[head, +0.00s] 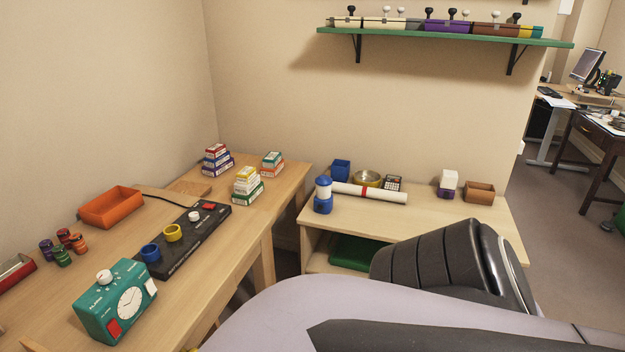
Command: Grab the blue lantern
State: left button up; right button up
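The blue lantern (323,193) stands upright on the left part of the low wooden table, near its front edge. It has a blue base, a pale middle and a blue cap. Nothing holds it, and it is fully visible from the front. Neither of my grippers shows in the head view. A large pale and black arm part of mine fills the lower right and hides the front of the low table.
A white roll with a red band (369,193) lies just right of the lantern. A long desk (213,270) with boxes and a teal timer (115,301) is at left. A green shelf (440,39) hangs above.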

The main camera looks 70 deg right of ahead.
aim_at(323, 197)
jog(key=z, duration=2.3)
jog(key=i+z, duration=0.4)
jog(key=i, duration=1.85)
